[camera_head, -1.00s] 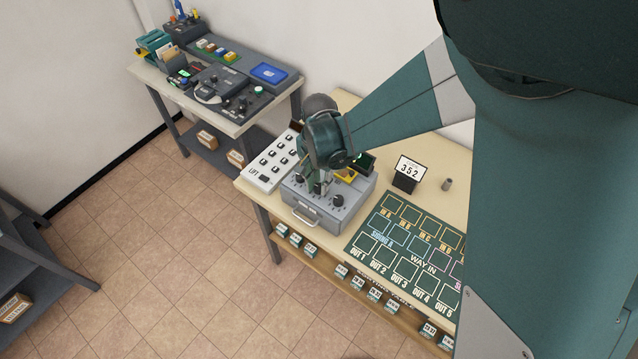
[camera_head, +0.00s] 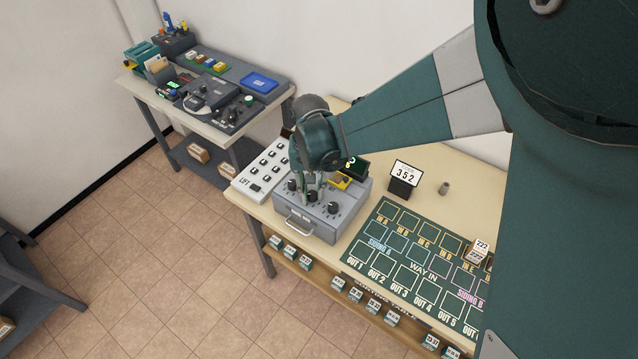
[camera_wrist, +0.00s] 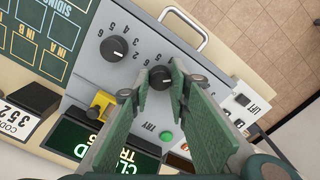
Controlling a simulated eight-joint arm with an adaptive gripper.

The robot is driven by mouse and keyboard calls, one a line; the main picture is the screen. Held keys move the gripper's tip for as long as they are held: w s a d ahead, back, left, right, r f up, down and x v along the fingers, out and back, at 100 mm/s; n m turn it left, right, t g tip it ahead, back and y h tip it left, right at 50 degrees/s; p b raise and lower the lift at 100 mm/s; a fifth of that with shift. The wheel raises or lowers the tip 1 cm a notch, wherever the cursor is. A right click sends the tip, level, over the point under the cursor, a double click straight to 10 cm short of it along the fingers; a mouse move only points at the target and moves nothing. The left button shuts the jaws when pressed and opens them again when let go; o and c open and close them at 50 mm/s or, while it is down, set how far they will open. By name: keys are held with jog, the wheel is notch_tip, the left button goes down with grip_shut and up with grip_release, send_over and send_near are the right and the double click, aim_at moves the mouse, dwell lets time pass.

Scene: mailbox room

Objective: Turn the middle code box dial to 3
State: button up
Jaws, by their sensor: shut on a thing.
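The grey code box (camera_head: 345,215) stands on the near edge of the light table, with a row of black dials on its sloped top. My gripper (camera_head: 312,192) points down at the middle dial (camera_head: 313,198). In the wrist view, my gripper's green fingers (camera_wrist: 160,82) are shut on the sides of the middle dial (camera_wrist: 160,76). The right dial (camera_head: 333,208) is clear of the fingers, and it also shows in the wrist view (camera_wrist: 114,48). The middle dial's pointer and most of its numbers are hidden. A card (camera_head: 404,173) reads 352.
A yellow part (camera_wrist: 101,104), a green TRY button (camera_wrist: 166,136) and a dark display (camera_wrist: 75,137) are close to my fingers. The box's handle (camera_head: 299,226) sticks out in front. The white LIFT panel (camera_head: 262,170) is on the left, the green sorting mat (camera_head: 385,262) on the right.

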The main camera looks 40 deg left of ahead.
aim_at(313, 194)
jog(key=shift+n, duration=0.5)
jog(key=o, duration=0.9)
jog(key=shift+r, duration=0.1)
notch_tip(313, 194, up, 12)
dwell(0.5)
dwell(0.3)
